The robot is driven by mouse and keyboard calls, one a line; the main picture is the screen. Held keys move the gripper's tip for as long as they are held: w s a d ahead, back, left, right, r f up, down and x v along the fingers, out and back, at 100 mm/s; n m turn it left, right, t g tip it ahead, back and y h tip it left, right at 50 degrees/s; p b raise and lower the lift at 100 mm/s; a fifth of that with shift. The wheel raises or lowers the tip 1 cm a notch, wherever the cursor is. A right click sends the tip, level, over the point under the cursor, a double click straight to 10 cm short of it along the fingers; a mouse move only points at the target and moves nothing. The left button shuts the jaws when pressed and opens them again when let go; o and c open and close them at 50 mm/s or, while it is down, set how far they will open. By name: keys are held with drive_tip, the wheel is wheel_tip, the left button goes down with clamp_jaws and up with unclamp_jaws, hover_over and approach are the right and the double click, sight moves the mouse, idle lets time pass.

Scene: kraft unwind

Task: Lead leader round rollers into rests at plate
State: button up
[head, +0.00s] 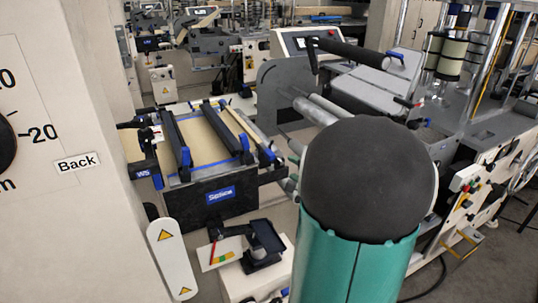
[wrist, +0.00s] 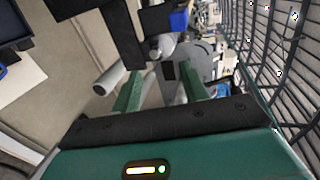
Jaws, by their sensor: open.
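A tan, kraft-coloured sheet (head: 203,143) lies flat under dark bars on a blue-edged frame at the left; I cannot tell if it is the leader. Pale rollers (head: 318,108) run beside an upright grey plate (head: 284,84) at centre. My gripper (wrist: 161,88) is open, its two green fingers apart, with no held thing visible. Beyond them, in the wrist view, are a grey plate-like part (wrist: 196,58) and the end of a pale roller (wrist: 108,81). My green arm hides part of the rollers in the head view; the rests are not clearly seen.
A dark roll (head: 352,53) with a blue end lies above the plate near a control panel (head: 300,41). A pale cabinet (head: 50,190) stands close at left. In the wrist view, a black wire grid (wrist: 278,65) is close on the right. Bare floor shows at left.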

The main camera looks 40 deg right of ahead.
sight(273, 156)
drive_tip(key=w+a+r, duration=0.1)
drive_tip(key=a+r, duration=0.3)
drive_tip(key=r, duration=0.5)
drive_tip(key=w+f, duration=0.2)
drive_tip(key=w+d+f, duration=0.1)
drive_tip(key=w+f, duration=0.1)
drive_tip(key=w, duration=0.1)
drive_tip(key=w+d+f, duration=0.1)
drive_tip(key=w+f, duration=0.2)
drive_tip(key=shift+w+d+f, duration=0.1)
clamp_jaws()
